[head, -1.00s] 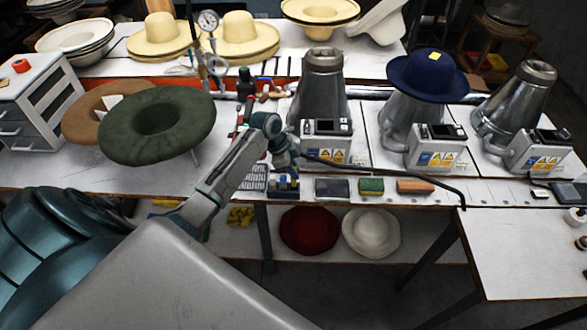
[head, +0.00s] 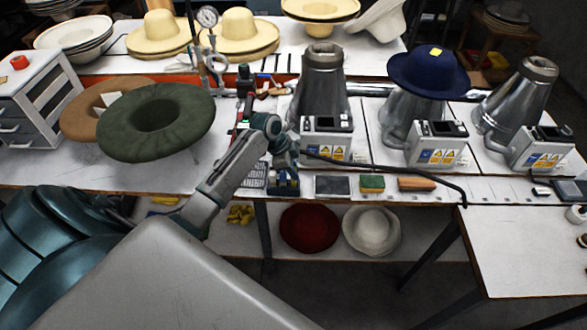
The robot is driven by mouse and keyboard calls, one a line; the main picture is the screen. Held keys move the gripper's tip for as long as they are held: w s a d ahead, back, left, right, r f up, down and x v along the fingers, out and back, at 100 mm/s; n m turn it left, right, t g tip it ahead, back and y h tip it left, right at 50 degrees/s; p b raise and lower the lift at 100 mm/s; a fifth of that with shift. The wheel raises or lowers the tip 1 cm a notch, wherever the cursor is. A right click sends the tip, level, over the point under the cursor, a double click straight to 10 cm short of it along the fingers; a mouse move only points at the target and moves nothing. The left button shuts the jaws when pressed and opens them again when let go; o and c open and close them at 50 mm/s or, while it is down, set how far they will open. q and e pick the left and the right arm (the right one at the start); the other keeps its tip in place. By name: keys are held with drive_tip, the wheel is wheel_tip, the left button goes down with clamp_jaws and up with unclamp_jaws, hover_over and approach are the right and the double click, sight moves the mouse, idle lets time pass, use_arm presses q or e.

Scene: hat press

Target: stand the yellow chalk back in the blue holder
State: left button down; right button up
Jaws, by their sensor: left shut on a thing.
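The blue holder (head: 286,187) stands at the front edge of the workbench, left of the dark grey block. My left gripper (head: 287,163) is right above it, pointing down, with the arm coming in from the lower left. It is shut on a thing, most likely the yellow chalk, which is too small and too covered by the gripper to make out. I cannot tell whether the chalk touches the holder. My right gripper is not in view.
Right of the holder lie a dark grey block (head: 332,186), a green block (head: 372,183) and an orange-brown block (head: 415,184). A black bent rod (head: 400,172) runs behind them. Metal hat presses (head: 321,85) stand further back. A green hat (head: 157,122) is at left.

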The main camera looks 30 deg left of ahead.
use_arm(q)
drive_tip(key=shift+f+b, duration=0.3)
drive_tip(key=shift+f, duration=0.3)
idle(0.3)
drive_tip(key=c, duration=1.3)
unclamp_jaws()
drive_tip(key=shift+o, duration=0.2)
drive_tip(key=shift+r, duration=0.15)
drive_tip(key=p+v, duration=0.5)
drive_tip(key=v, duration=0.2)
drive_tip(key=shift+w+d+r, duration=0.2)
drive_tip(key=shift+d+r, duration=0.05)
drive_tip(key=shift+d, duration=0.15)
